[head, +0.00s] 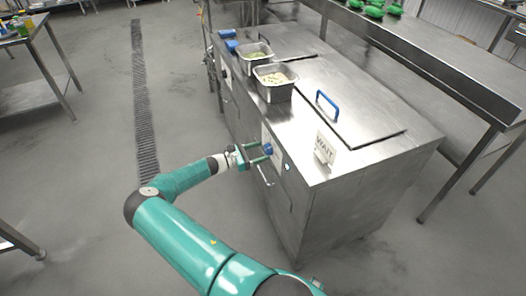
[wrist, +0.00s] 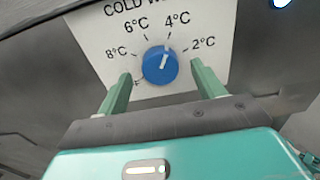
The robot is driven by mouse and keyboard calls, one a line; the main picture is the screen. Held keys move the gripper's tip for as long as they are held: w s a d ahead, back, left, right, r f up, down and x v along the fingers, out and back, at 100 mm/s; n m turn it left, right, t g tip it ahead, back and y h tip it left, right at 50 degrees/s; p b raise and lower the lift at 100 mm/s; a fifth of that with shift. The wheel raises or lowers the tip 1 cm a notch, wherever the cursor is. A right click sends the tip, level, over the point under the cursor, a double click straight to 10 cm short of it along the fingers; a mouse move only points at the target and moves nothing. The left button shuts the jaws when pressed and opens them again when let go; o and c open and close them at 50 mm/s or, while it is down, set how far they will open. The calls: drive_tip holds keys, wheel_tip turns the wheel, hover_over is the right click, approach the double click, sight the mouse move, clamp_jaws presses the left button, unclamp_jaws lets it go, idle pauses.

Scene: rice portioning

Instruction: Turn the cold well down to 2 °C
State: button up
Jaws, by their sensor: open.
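The cold well's blue dial (wrist: 160,65) sits on a white label plate (wrist: 100,30) marked 8°C, 6°C, 4°C and 2°C. Its white pointer is up and slightly right, close to the 4°C mark. The 2°C mark is further round to the right. My gripper (wrist: 161,70) is open, with one green finger on each side of the dial; I cannot tell whether they touch it. In the head view, my gripper (head: 262,154) reaches the front of the steel counter (head: 340,220), at the blue dial (head: 268,149).
A "WAIT" sign (head: 324,150) stands on the counter's front edge. A door handle (head: 264,176) is just below the dial. Two food pans (head: 274,92) and a blue-handled lid (head: 365,115) are on top.

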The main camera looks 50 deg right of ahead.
drive_tip(key=shift+x, duration=0.95)
drive_tip(key=c, duration=1)
drive_tip(key=shift+m, duration=0.3)
drive_tip(key=m, duration=0.4)
drive_tip(key=shift+m, duration=2.1)
